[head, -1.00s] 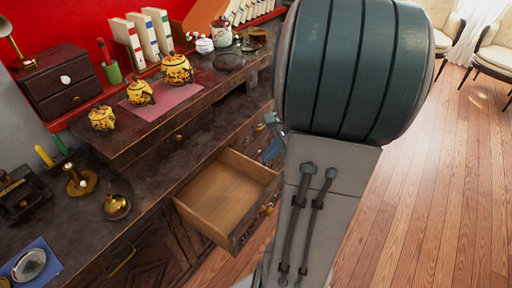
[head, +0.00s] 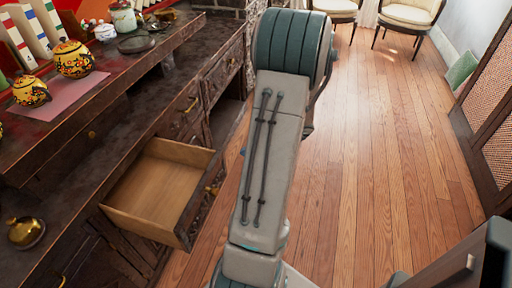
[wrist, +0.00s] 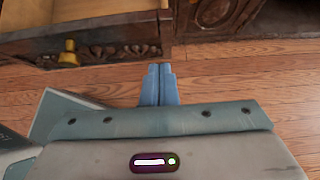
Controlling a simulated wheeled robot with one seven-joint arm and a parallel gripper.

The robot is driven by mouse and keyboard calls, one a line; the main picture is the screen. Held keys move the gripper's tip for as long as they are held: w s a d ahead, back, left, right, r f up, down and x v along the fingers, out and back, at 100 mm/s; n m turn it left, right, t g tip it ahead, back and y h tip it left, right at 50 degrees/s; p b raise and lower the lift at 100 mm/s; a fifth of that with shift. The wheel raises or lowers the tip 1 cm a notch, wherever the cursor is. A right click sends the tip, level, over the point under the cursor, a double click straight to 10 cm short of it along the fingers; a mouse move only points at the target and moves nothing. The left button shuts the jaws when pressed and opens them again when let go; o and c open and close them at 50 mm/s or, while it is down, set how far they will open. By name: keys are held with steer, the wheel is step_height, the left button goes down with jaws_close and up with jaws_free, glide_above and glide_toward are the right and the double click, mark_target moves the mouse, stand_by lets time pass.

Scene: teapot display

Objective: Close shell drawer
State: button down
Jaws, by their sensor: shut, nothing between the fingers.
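The open drawer (head: 150,188) is pulled out from the dark wooden cabinet, and its pale wooden inside looks empty. In the wrist view its dark carved front (wrist: 112,42) with a brass knob (wrist: 69,56) is at the upper left. My gripper (wrist: 160,68) is shut and empty, its blue fingers side by side over the floor just in front of the carved front's right end. I cannot tell whether the fingertips touch it. In the head view my gripper is mostly hidden behind my arm.
The cabinet top (head: 150,75) holds yellow teapots (head: 73,60), books and a brass bell (head: 25,232). Wooden floor (head: 375,170) is clear to the right of my arm. Cream chairs (head: 408,14) stand at the back, and a dark panelled piece (head: 490,120) stands at the right.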

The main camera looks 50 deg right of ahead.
mark_target(223, 154)
steer(key=w, duration=0.1)
steer(key=w+a+f, duration=0.1)
steer(key=w, duration=0.1)
steer(key=w+a+f, duration=0.1)
steer(key=shift+w+f+b, duration=0.1)
steer(key=shift+w+b, duration=0.25)
steer(key=shift+b, duration=0.05)
steer(key=shift+w+a, duration=0.15)
steer(key=shift+w, duration=0.25)
steer(key=shift+w, duration=0.1)
